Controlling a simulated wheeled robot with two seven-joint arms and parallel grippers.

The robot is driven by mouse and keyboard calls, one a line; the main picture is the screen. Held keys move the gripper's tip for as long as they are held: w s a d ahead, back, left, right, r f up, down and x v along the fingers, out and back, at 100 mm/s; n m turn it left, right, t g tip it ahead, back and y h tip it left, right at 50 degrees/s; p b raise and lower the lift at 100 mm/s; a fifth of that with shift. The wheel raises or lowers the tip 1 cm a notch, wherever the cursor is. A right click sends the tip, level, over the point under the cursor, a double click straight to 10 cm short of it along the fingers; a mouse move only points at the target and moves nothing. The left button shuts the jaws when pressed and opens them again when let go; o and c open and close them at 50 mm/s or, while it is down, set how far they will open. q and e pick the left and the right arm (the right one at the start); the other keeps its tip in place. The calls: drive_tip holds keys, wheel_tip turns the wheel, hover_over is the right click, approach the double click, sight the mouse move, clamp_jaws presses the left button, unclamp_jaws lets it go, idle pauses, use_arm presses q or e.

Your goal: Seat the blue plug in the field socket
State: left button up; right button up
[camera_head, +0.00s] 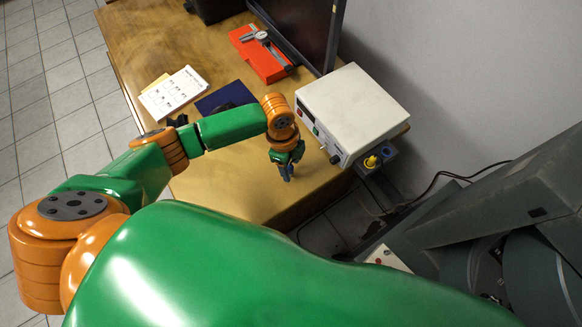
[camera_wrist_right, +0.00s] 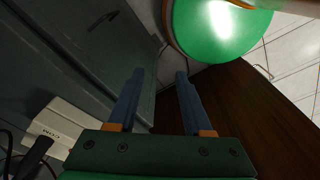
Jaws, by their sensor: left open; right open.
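My left gripper (camera_head: 287,172) points down over the front right part of the wooden table, just left of the white instrument box. It is open, small in view, and I see nothing held in it. My right gripper (camera_wrist_right: 160,73) shows in the right wrist view with its two blue fingers apart and nothing between them. I cannot pick out the blue plug for sure. A yellow round piece (camera_head: 371,162) sits by a blue-grey block at the instrument's right front corner.
The white instrument box (camera_head: 352,103) stands at the table's right edge. A red tray with a caliper (camera_head: 262,52), white papers (camera_head: 174,93) and a dark blue sheet (camera_head: 222,99) lie farther back. Large grey machinery (camera_head: 510,205) is at right. A cable (camera_head: 440,182) runs along the wall.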

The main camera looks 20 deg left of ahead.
use_arm(q)
clamp_jaws()
